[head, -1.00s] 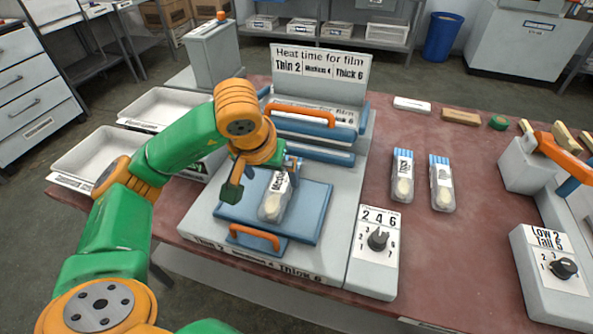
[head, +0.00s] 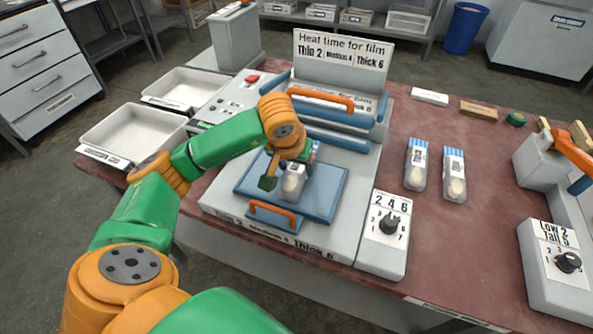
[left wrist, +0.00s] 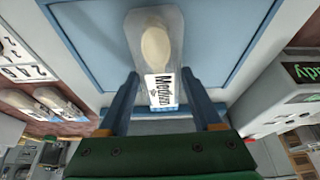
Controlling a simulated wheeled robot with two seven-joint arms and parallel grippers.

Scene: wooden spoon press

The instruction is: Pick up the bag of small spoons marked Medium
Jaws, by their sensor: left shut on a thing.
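The clear bag marked Medium (head: 293,184), with a pale spoon inside, is over the blue pad (head: 325,190) of the press. It also shows in the left wrist view (left wrist: 156,45), with its white label "Medium" toward my gripper. My left gripper (head: 288,166) is shut on the label end of this bag, its two blue-grey fingers on either side in the left wrist view (left wrist: 160,78). I cannot tell whether the bag is clear of the pad. Two similar bags, one (head: 416,165) and another (head: 454,176), lie on the table to the right. My right gripper is not in view.
The press's raised bar with an orange handle (head: 320,99) stands behind the pad. A dial box (head: 385,235) is at its right. Two white trays, one (head: 130,137) and one (head: 185,88), sit to the left. Red table surface (head: 455,235) is clear at the right.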

